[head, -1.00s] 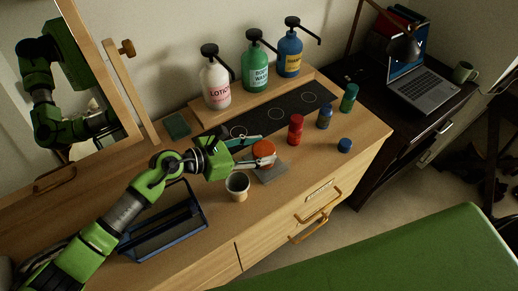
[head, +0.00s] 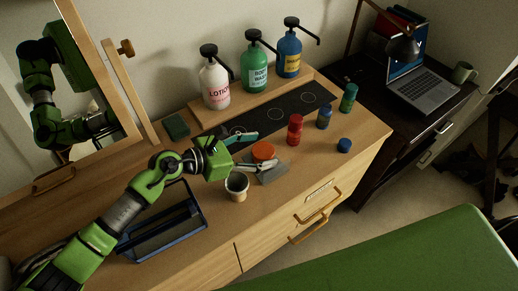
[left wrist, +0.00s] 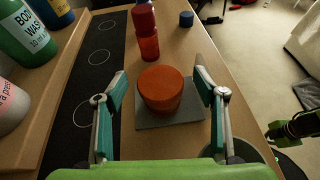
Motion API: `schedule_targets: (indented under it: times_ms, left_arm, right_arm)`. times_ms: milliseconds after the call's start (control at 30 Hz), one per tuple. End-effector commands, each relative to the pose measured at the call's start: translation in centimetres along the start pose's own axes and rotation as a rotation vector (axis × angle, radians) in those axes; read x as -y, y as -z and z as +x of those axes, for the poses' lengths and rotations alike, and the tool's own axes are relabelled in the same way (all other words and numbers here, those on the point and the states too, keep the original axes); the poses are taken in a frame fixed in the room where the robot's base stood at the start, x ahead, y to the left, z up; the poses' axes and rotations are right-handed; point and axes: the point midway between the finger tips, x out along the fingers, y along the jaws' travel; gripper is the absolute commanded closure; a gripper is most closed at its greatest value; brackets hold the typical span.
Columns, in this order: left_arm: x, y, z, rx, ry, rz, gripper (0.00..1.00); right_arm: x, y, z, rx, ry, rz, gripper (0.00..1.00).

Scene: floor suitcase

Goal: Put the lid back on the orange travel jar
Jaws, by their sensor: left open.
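The orange travel jar (head: 264,151) stands upright on a grey mat (head: 274,174) on the dresser top. In the left wrist view the orange jar (left wrist: 160,88) shows a round orange lid (left wrist: 160,82) on top, with a seam below its rim. The lid looks level. My left gripper (head: 254,152) is open, one finger on each side of the jar. In the left wrist view gaps show between both fingers (left wrist: 164,92) and the jar. My right gripper does not show in the head view.
A red bottle (head: 295,131), a blue bottle (head: 324,116), a green bottle (head: 348,98) and a blue cap (head: 344,145) are to the right. Pump bottles (head: 215,82) line the back.

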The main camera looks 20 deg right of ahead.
Motion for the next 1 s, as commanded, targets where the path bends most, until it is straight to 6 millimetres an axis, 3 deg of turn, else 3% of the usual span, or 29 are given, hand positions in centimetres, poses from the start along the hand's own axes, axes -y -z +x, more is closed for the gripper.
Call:
schedule_targets:
  times_ms: [33,167,633,1000]
  left_arm:
    - [0.7,1.3,0.3,-0.013,0.01,-0.014,0.36]
    - [0.6,1.3,-0.5,-0.014,0.008,-0.012,0.36]
    - [0.3,0.2,-7.2,-0.005,-0.001,0.0,0.36]
    - [0.3,-0.5,-8.2,-0.001,-0.001,0.002,0.36]
  right_arm:
    - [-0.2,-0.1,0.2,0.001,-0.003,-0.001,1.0]
    - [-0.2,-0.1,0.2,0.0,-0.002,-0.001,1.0]
    - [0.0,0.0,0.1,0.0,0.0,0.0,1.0]
    - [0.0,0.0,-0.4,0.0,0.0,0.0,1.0]
